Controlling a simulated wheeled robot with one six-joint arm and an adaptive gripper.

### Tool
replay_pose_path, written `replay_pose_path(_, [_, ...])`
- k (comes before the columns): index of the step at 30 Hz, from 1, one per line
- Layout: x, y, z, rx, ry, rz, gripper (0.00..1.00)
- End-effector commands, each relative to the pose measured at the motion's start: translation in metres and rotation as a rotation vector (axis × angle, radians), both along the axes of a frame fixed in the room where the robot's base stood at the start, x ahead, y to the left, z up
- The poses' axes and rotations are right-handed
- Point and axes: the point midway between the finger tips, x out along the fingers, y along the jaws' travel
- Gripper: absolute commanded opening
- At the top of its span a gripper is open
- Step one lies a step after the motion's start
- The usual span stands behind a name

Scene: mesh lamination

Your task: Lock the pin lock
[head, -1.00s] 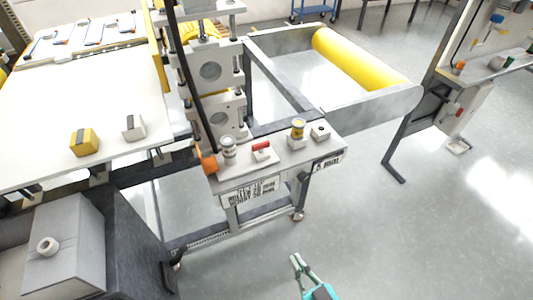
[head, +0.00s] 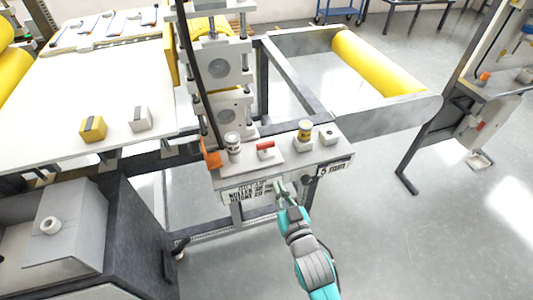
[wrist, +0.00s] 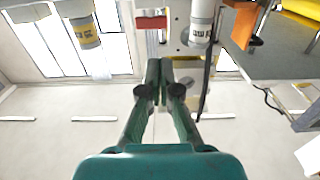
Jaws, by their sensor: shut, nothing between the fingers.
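A small red-handled fitting (head: 265,147), which looks like the pin lock, sits on the white control shelf (head: 285,170) in the head view. Its red handle lies sideways on a white base. The red part also shows at the top of the wrist view (wrist: 151,22). My gripper (head: 279,186) is in front of the shelf's front face, a little below and to the right of the red handle, and apart from it. In the wrist view my gripper (wrist: 166,66) has its fingers together with nothing between them.
A white-grey cylinder (head: 233,146) and an orange part (head: 211,157) stand left of the red handle. A yellow-banded cylinder (head: 305,131) and a white button box (head: 328,135) stand to its right. The roller frame (head: 385,108) extends right. The floor in front is clear.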

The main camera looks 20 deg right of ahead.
Motion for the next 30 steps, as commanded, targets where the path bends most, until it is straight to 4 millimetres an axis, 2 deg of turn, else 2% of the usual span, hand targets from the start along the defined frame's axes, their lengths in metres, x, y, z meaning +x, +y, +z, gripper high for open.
replay_pose_path(10, [0.001,0.0,0.0,0.0,0.0,0.0,0.0])
replay_pose_path(14, [0.009,0.0,0.0,0.001,-0.001,0.0,0.0])
replay_pose_path(30, [0.094,0.0,0.001,0.001,-0.001,0.0,0.0])
